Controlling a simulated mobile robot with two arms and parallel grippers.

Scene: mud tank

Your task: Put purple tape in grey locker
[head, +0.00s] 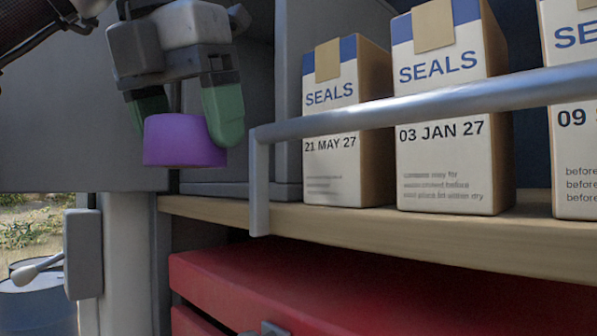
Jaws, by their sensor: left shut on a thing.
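The purple tape (185,141) is a purple roll in the upper left of the head view. My left gripper (187,113) points down with green fingertips and is shut on the tape, one finger at each side. The grey locker (284,110) appears to be the grey box behind the tape, with an upright grey side wall and a bottom edge. A grey panel (60,130), perhaps its door, stands at the left. The tape is in front of the locker's opening; I cannot tell how deep it is. My right gripper is not in view.
Several SEALS boxes (345,120) stand on a wooden shelf (400,235) behind a metal rail (420,107). A red chest (370,290) is below. A grey lever fitting (82,253) and a blue drum (38,305) are at lower left.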

